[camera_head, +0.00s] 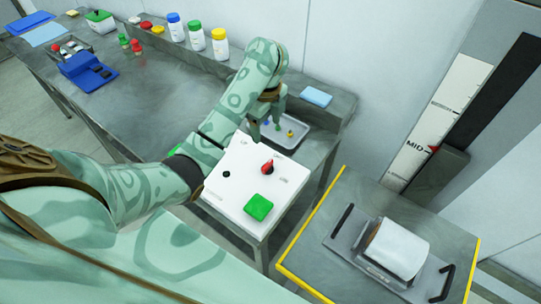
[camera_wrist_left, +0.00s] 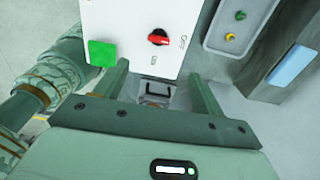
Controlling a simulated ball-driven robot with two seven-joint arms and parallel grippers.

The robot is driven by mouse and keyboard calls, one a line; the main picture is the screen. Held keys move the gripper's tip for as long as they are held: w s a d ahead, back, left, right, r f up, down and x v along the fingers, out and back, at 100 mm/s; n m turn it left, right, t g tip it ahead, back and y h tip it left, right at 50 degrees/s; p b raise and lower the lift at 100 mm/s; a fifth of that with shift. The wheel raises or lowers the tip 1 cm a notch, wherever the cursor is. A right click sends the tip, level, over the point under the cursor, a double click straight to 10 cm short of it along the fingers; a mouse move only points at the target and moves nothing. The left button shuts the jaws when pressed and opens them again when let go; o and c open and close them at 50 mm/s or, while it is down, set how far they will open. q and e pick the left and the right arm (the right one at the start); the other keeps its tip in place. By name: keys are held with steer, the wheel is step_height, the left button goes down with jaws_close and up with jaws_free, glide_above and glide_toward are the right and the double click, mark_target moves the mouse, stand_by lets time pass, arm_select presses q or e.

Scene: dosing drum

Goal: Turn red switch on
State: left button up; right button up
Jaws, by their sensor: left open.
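The red switch (camera_head: 267,168) is a rotary knob on a white control box (camera_head: 230,190); in the head view its handle points up and away. It also shows in the left wrist view (camera_wrist_left: 158,37), with small labels around it that are hard to read. My left gripper (camera_head: 265,125) is above the far side of the box, near the grey tray. In the left wrist view my left gripper (camera_wrist_left: 158,72) is open and empty, its fingers apart, with the switch visible beyond the gap. It does not touch the switch. My right gripper is not in view.
A green button (camera_head: 258,207) sits on the box near the switch. The grey tray (camera_head: 309,142) behind holds small coloured pieces. A metal carrier with a white roll (camera_head: 397,248) stands on the right bench. Bottles (camera_head: 220,43) line the far bench.

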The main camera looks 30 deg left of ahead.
mark_target(267, 164)
arm_select(q)
step_height(267, 164, down, 15)
steer(key=b, duration=0.8)
steer(key=shift+s+d+f, duration=0.1)
steer(key=shift+f+b, duration=0.35)
steer(key=shift+f, duration=0.1)
steer(key=c, duration=1)
